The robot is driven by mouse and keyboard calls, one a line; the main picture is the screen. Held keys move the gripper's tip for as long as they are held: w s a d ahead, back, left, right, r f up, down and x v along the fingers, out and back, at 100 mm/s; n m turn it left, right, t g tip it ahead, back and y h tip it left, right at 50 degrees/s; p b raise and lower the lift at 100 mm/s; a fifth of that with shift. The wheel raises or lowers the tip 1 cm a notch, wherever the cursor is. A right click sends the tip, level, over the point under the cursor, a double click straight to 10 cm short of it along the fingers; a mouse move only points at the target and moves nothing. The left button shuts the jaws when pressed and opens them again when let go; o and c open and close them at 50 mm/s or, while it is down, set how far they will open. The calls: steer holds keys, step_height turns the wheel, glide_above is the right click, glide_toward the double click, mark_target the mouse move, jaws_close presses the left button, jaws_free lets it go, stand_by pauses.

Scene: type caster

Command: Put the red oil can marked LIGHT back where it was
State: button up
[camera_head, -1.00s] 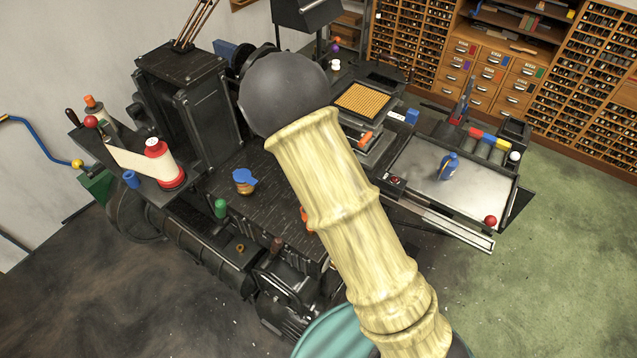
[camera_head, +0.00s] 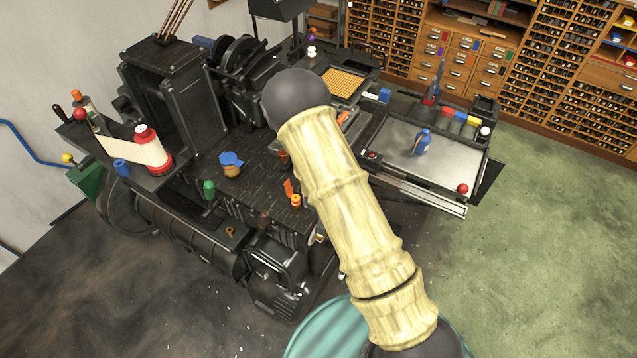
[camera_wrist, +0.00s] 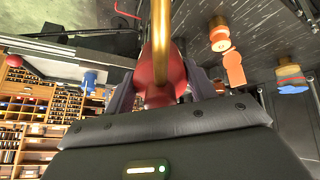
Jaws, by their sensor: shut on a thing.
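In the wrist view a red oil can (camera_wrist: 177,72) with a long brass spout is between the fingers of my gripper (camera_wrist: 162,90), which is shut on it. The can is off the bench, and no LIGHT marking is readable. In the head view my arm hides both the gripper and the held can. Another small red can-like object with a tall dark spout (camera_head: 431,97) stands at the back edge of the tray area at the right; its marking is too small to read.
Drawer cabinets (camera_head: 470,60) line the back. Green floor at right is clear.

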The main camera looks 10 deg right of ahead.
steer(key=s+d+f+b, duration=0.1)
steer(key=s+f+b, duration=0.2)
steer(key=f, duration=0.5)
steer(key=s+d+f+b, duration=0.2)
steer(key=f+b, duration=0.2)
steer(key=f, duration=0.4)
steer(key=s+d+f+b, duration=0.1)
steer(key=s+f+b, duration=0.2)
steer(key=f, duration=0.6)
steer(key=shift+s+d+b, duration=0.35)
steer(key=shift+b, duration=0.1)
steer(key=shift+s+d, duration=0.1)
